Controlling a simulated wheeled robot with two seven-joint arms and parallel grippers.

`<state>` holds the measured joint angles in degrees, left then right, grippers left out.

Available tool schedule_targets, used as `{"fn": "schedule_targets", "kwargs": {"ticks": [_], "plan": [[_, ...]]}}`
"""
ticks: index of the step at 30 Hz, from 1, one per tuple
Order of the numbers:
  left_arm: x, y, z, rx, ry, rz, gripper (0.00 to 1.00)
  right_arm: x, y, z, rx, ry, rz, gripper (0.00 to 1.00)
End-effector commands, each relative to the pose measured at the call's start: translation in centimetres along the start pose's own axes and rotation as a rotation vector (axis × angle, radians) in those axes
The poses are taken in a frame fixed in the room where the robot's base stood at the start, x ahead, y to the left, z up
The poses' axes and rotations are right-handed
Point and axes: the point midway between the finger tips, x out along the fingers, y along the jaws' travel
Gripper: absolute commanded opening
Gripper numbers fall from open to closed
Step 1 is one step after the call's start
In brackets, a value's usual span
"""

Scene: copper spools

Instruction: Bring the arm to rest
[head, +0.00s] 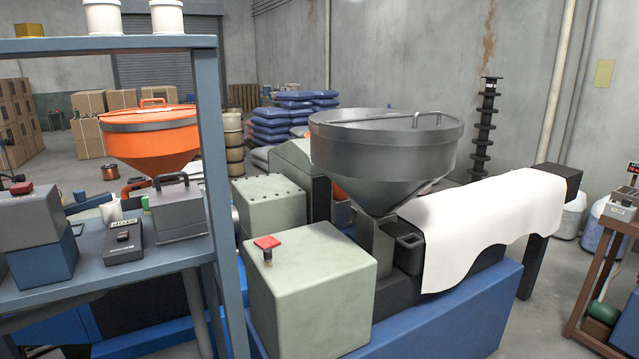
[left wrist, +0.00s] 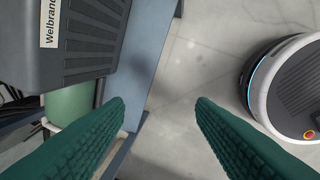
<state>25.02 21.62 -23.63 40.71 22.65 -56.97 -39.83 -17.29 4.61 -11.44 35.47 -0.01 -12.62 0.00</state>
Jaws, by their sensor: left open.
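My left gripper (left wrist: 160,112) shows in the left wrist view with its two green ribbed fingers spread wide apart. Nothing is between them; grey floor shows in the gap. The fingers point toward the edge of a blue-grey surface (left wrist: 152,75). A dark grey ribbed case with a "Welbrand" label (left wrist: 92,45) lies close beyond the left finger. Neither gripper shows in the head view, and my right gripper is in no view.
In the head view a blue-grey metal rack (head: 215,150) with a loaded shelf stands at the left. A machine with a grey hopper (head: 385,150) and white cloth (head: 490,225) fills the middle. A brown stand (head: 590,270) is at right. In the wrist view a green container (left wrist: 70,103) sits below the case.

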Motion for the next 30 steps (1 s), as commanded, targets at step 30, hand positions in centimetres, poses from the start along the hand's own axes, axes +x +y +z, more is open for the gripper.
{"fn": "schedule_targets", "kwargs": {"ticks": [30], "plan": [[17.4,-41.4,-18.6,-0.514,-0.075,-0.127,0.51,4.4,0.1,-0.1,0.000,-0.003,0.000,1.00]]}}
